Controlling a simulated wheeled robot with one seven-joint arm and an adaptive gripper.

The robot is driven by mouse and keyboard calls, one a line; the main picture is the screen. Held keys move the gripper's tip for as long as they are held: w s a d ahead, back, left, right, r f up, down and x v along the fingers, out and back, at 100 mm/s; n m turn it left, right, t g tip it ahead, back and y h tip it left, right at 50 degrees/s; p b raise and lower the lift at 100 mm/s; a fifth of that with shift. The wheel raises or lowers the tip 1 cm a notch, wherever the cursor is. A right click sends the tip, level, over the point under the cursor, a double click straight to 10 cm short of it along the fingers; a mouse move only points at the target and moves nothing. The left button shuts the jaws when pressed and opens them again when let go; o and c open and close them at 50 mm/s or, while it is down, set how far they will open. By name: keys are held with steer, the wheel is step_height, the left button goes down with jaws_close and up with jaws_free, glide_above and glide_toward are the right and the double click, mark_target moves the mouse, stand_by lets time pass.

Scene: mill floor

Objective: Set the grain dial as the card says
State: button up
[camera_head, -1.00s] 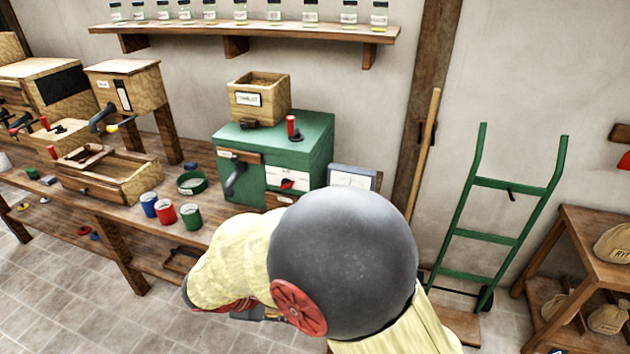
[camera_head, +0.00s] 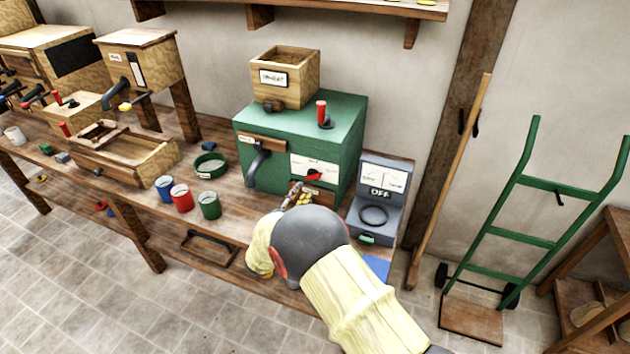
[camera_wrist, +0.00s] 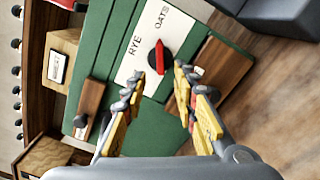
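The grain dial is a red knob (camera_head: 313,175) on a white plate (camera_head: 300,164) on the front of the green mill (camera_head: 270,142). In the wrist view, the red knob (camera_wrist: 158,57) is elongated, and the white plate (camera_wrist: 136,62) reads RYE and OATS. One knob end lies toward OATS; I cannot tell which end points. My gripper (camera_wrist: 159,76) is open, its yellow fingers apart at either side below the knob, with nothing seen between them. In the head view my gripper (camera_head: 294,196) is just below the dial.
A grey device (camera_head: 382,205) marked OFF stands right of the mill. Blue, red and green cups (camera_head: 182,197) stand on the bench (camera_head: 232,222) to the left. A crank (camera_head: 257,165) juts from the mill front. A green hand truck (camera_head: 520,225) stands at the right.

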mark_target(310, 179)
steer(key=b+x, duration=0.1)
steer(key=x, duration=0.5)
steer(key=shift+w+d, duration=0.1)
steer(key=shift+w, duration=0.3)
steer(key=shift+c, duration=0.6)
jaws_close()
